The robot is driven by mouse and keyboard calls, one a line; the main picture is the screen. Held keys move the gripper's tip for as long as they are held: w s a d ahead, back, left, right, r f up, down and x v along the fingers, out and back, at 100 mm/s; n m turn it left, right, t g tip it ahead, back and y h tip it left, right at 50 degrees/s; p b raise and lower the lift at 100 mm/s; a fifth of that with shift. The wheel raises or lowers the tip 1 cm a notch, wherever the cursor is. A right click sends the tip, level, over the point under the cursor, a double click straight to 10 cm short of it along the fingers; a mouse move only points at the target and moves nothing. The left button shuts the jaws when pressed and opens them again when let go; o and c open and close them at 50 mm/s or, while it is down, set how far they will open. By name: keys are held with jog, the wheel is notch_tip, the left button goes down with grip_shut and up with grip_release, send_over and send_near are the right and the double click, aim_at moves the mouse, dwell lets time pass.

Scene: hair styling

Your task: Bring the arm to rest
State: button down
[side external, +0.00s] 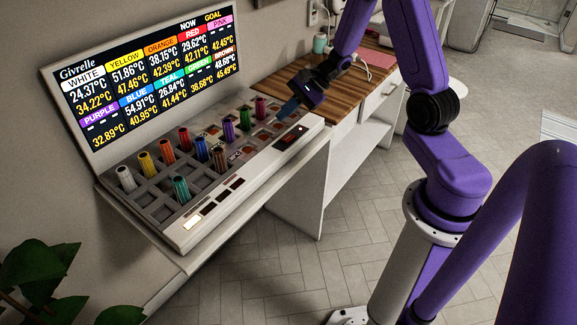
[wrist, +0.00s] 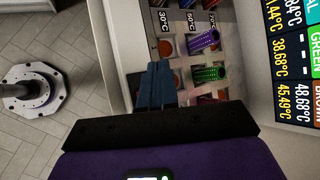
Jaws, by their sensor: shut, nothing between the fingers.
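My gripper (side external: 289,108) is shut and empty, its blue fingers pressed together. In the side external view it hangs above the right end of the roller heater tray (side external: 166,217). The closed fingers also show in the wrist view (wrist: 157,88), over the tray's front edge. My purple arm reaches in from the upper right. Several coloured rollers stand in the tray's slots, among them a white one (side external: 126,179), a purple one (side external: 228,131) and a green one (side external: 244,117). The fingers look apart from the rollers; the exact height above the tray is unclear.
A lit temperature display (side external: 147,75) stands along the tray's back. A wooden board (side external: 343,95) lies on the white counter to the right, with a teal cup (side external: 320,43) behind it. A leafy plant (side external: 45,275) fills the lower left.

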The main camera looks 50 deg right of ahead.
jog(key=s+a+r+n+g, duration=0.3)
jog(key=s+a+n+g, duration=0.1)
jog(key=s+a+n, duration=0.35)
jog(key=s+a+r+n+g, duration=0.3)
jog(key=s+a+n, duration=0.3)
jog(key=a, duration=0.2)
jog(key=s+r+n+h, duration=0.2)
jog(key=s+n+h, duration=0.1)
jog(key=s+n, duration=0.4)
jog(key=s+d+r+n+t+h, duration=0.1)
jog(key=s+r+n+h, duration=0.1)
jog(key=s+n, duration=0.6)
jog(key=shift+s+d+n+h, duration=0.25)
jog(key=shift+n+h, duration=0.1)
jog(key=shift+h, duration=0.35)
jog(key=shift+r, duration=0.1)
